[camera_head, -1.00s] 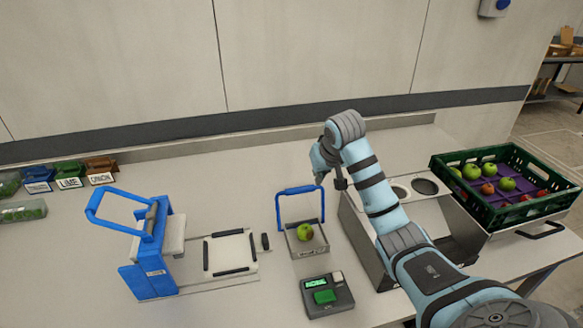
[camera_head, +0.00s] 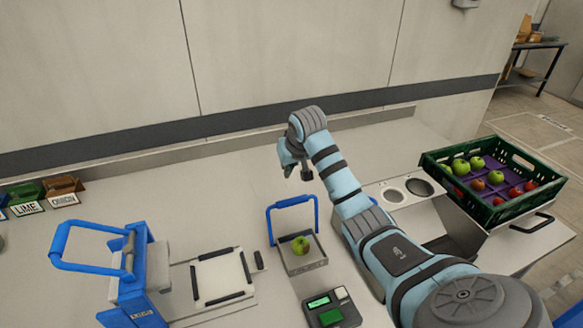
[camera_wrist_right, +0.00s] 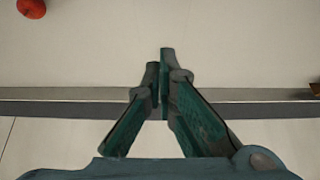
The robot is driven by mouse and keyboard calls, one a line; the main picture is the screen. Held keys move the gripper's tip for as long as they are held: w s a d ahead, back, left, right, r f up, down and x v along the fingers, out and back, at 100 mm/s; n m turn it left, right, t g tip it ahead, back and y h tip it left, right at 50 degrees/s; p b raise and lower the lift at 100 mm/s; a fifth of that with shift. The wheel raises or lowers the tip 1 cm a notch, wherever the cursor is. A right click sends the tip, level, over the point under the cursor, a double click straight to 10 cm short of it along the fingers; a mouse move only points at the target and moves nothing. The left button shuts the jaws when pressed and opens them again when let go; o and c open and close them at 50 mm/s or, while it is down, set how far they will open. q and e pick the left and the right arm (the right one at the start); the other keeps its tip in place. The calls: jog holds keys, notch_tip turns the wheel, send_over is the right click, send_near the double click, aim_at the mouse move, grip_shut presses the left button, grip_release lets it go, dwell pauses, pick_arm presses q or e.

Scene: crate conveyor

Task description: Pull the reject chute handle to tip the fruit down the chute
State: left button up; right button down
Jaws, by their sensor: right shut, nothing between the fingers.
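A small grey tray (camera_head: 306,264) with a tall blue handle (camera_head: 293,203) at its back stands on the bench in the head view. A green apple (camera_head: 301,245) sits in it. My right gripper (camera_head: 297,174) appears just above and behind the blue handle, apart from it. Its fingers point down and are shut on nothing; the wrist view shows the fingertips (camera_wrist_right: 160,75) together. A red fruit (camera_wrist_right: 32,7) shows at that view's top left corner; I cannot tell which one it is. My left gripper is out of view.
A blue-handled press (camera_head: 132,275) is at left. A steel housing with two round holes (camera_head: 447,205) is at right, beside a green crate (camera_head: 478,208) of fruit. Bench behind the tray is clear.

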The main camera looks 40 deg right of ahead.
pick_arm(q)
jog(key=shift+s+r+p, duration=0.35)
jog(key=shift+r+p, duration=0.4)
jog(key=shift+p, duration=0.05)
pick_arm(e)
notch_tip(320, 180, down, 6)
jog(key=s, duration=0.1)
jog(key=shift+s, duration=0.25)
jog(key=shift+a, duration=0.1)
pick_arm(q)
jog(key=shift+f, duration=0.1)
